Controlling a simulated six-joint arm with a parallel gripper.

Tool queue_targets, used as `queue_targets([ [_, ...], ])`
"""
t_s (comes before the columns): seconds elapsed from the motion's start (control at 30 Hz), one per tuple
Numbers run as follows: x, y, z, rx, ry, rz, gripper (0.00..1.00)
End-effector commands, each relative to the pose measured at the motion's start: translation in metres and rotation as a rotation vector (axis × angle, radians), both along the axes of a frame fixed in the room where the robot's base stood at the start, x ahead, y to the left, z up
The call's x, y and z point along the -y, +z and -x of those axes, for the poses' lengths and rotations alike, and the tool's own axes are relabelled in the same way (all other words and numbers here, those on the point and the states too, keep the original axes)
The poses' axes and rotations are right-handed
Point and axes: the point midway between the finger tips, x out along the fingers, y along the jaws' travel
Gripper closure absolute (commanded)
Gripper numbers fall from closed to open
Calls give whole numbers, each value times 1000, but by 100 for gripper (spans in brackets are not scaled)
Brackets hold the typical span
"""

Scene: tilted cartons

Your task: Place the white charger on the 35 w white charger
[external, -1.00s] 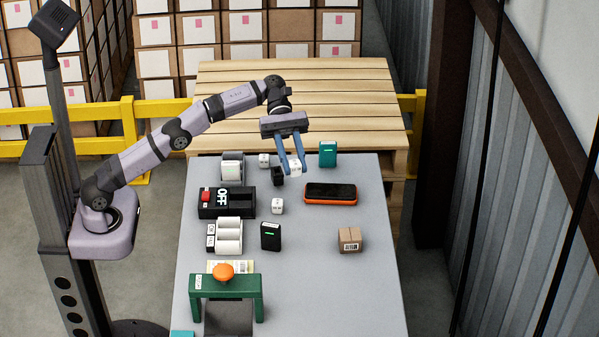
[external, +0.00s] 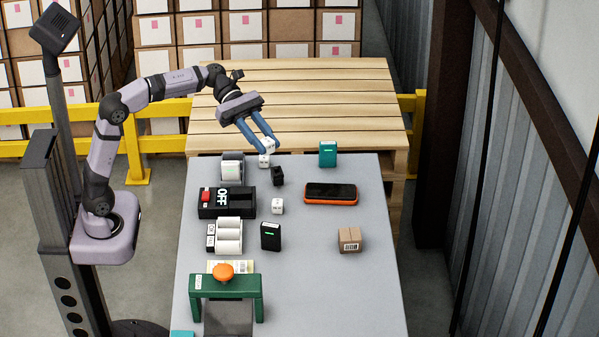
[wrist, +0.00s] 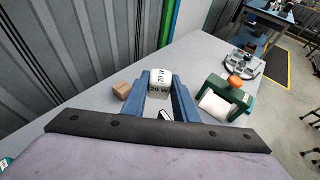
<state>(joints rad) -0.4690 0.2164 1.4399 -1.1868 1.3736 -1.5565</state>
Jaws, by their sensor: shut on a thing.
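My gripper (external: 270,146) is shut on a white charger (external: 269,145), a small cube held above the far end of the grey table. In the wrist view the held charger (wrist: 160,80) shows "20 W" on two faces, between my blue fingers (wrist: 160,92). A second white charger (external: 264,161) stands on the table just below the held one in the external view; I cannot tell whether they touch. A third white charger (external: 277,206) stands nearer the table's middle. The labels on these two are too small to read, so I cannot tell which is 35 W.
A black charger-like block (external: 278,176) stands close to the right of the second white charger. A roll holder (external: 232,169) is close on its left. The table's right front is clear.

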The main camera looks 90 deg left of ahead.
Motion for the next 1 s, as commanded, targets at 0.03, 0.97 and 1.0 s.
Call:
queue_targets([
  [0.03, -1, -7, 2, -3, 36, 2, 96],
  [0.97, -78, -143, -19, -2, 534, 2, 96],
  [1.0, -78, -146, -19, -3, 533, 3, 96],
])
